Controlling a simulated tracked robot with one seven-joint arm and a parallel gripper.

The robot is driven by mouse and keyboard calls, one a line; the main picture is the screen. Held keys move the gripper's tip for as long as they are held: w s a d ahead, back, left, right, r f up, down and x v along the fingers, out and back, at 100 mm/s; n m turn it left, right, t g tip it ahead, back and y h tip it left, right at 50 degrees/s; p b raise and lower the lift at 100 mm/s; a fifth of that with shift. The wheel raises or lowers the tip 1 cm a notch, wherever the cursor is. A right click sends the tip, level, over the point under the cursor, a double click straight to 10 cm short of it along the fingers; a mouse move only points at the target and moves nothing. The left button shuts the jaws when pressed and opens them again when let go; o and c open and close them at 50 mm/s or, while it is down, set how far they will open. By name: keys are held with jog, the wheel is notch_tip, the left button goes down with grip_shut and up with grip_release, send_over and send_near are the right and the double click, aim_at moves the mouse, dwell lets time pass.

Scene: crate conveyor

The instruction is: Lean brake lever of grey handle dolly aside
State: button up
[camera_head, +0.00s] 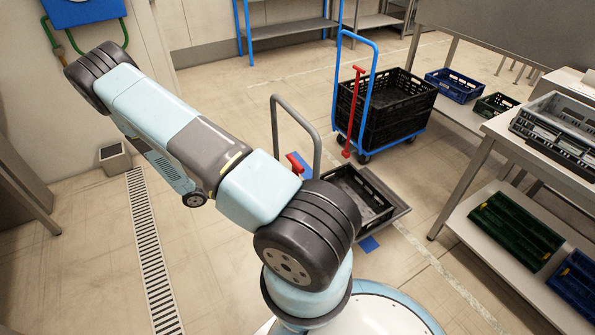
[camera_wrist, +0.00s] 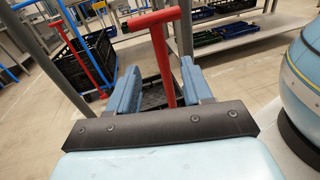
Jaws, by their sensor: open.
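The grey handle dolly shows in the head view, with its grey handle (camera_head: 277,118) rising behind my arm. Its red brake lever (camera_head: 294,162) is mostly hidden there by my arm. In the wrist view the red lever (camera_wrist: 161,55) has a T-shaped top and stands nearly upright. Its shaft shows in the gap between the two blue fingers of my gripper (camera_wrist: 160,85), which is open. I cannot tell whether the shaft is within the fingers' reach or touches one. The grey handle also shows in the wrist view (camera_wrist: 45,62). My gripper is hidden in the head view.
A black crate (camera_head: 345,193) lies on the grey dolly. A blue handle dolly (camera_head: 368,92) with a red lever (camera_head: 352,105) and black crates (camera_head: 405,100) stands behind it. A table (camera_head: 490,131) with crates is at the right. Floor at the left is mostly clear.

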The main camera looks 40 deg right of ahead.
aim_at(296, 171)
jog(key=shift+h, duration=0.3)
jog(key=x, duration=0.9)
jog(key=f+x, duration=0.1)
jog(key=x, duration=0.4)
jog(key=shift+d+f, duration=0.1)
jog(key=shift+d, duration=0.05)
grip_shut()
jog(key=shift+n, duration=0.3)
